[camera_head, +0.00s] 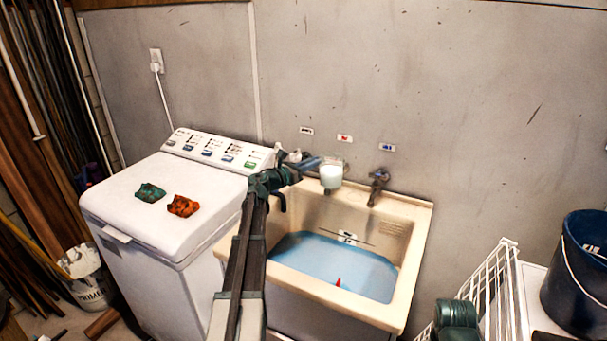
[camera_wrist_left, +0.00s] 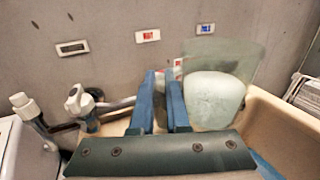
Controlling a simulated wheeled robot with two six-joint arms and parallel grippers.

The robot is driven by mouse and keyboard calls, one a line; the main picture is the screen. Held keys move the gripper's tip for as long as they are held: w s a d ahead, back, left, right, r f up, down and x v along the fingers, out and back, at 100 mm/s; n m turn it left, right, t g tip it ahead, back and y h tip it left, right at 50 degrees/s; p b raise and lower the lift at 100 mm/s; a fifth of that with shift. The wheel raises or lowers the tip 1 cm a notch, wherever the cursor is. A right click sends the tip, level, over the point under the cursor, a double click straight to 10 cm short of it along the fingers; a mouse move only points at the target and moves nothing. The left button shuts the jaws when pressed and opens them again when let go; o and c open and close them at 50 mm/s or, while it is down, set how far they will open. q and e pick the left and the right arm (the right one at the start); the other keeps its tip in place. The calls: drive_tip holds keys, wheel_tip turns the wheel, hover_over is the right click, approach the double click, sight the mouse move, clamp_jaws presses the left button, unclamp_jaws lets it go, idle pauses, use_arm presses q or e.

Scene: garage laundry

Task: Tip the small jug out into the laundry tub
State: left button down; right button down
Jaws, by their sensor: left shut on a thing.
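The small jug (camera_head: 330,177) is clear with a pale, whitish fill, and looks roughly upright in the head view. It is above the back rim of the cream laundry tub (camera_head: 422,225), near the wall. In the left wrist view the jug (camera_wrist_left: 214,100) is just right of the fingertips. My left gripper (camera_head: 313,163) is shut on the jug, at its left side; its blue fingers (camera_wrist_left: 167,85) show in the wrist view. The exact grip point is partly hidden. Blue water (camera_head: 330,262) lies in the tub.
A tap (camera_head: 378,188) stands at the tub's back, right of the jug. A small red thing (camera_head: 338,283) is in the water. A white washing machine (camera_head: 150,215) with two cloths stands left. A white wire rack (camera_head: 490,290) and dark bucket (camera_head: 577,270) are right.

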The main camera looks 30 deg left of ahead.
use_arm(q)
drive_tip(key=s+m+h, duration=0.1)
drive_tip(key=s+m+g+h, duration=0.1)
drive_tip(key=s+a+m+g+h, duration=0.1)
drive_tip(key=h, duration=0.1)
drive_tip(key=shift+s+f+b, duration=0.15)
drive_tip(key=shift+f+b, duration=0.15)
drive_tip(key=shift+f, duration=0.1)
drive_tip(key=shift+s+m+g+h, duration=0.4)
drive_tip(key=shift+s+h, duration=0.2)
drive_tip(key=shift+s, duration=0.05)
